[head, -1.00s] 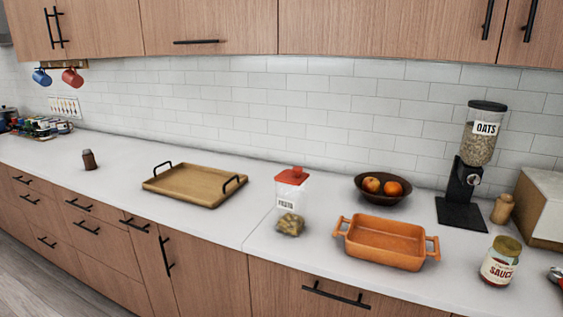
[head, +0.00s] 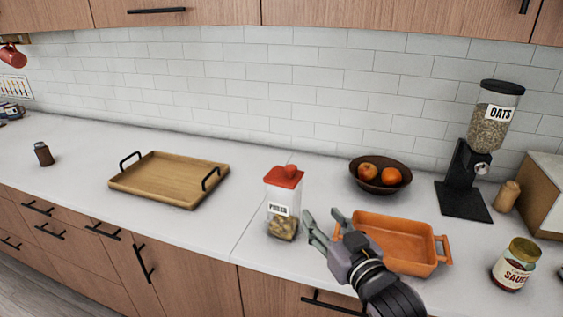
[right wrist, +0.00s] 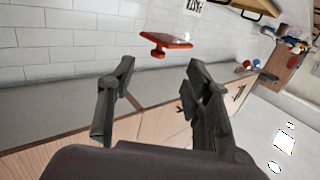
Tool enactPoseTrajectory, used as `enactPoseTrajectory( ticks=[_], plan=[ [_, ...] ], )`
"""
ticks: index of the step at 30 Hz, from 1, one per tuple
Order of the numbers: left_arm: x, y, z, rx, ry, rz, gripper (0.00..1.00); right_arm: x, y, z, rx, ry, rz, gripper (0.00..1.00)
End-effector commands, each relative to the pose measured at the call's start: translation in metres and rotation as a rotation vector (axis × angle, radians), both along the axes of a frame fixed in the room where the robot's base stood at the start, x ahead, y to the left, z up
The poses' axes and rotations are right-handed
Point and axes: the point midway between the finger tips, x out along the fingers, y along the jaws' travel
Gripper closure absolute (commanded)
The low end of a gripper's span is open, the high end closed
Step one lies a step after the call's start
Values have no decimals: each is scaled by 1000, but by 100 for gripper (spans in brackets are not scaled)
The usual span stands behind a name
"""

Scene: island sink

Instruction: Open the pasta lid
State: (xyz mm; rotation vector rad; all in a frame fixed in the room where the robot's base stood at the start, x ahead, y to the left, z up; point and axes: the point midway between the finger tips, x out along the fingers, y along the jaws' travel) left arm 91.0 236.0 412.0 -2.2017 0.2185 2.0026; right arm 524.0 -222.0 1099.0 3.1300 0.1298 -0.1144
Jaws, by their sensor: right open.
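The pasta jar (head: 281,218) is a clear container with a white label and some pasta at the bottom. It stands upright on the counter. Its red lid (head: 285,177) with a knob sits on top; the lid also shows in the right wrist view (right wrist: 172,41), ahead of the fingers. My right gripper (head: 323,219) is open and empty, just right of the jar and in front of the orange baking dish. It appears apart from the jar. In the right wrist view its two fingers (right wrist: 160,80) are spread. My left gripper is not in view.
The orange baking dish (head: 405,236) is partly hidden behind my right gripper. A fruit bowl (head: 381,180), an oats dispenser (head: 466,185) and a sauce jar (head: 516,266) stand to the right. A wooden tray (head: 160,182) lies left; the counter between tray and jar is clear.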

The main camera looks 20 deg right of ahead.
Motion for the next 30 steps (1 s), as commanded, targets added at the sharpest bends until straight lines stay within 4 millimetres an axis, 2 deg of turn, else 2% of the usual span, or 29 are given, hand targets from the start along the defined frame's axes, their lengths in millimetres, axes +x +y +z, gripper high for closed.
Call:
enactPoseTrajectory(
  ticks=[1, 4, 8, 24, 30],
  plan=[
    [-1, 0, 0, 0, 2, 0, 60, 1, 1, 14, 4, -39, 6, 54],
    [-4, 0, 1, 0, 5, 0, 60, 5, 2, 27, 11, -72, 12, 54],
    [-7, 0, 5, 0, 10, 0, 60, 19, 2, 28, 12, -74, 11, 54],
    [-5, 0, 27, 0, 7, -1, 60, 123, 13, 28, 12, -71, 11, 54],
    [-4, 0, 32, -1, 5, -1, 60, 154, 15, 26, 11, -70, 10, 54]
  ],
)
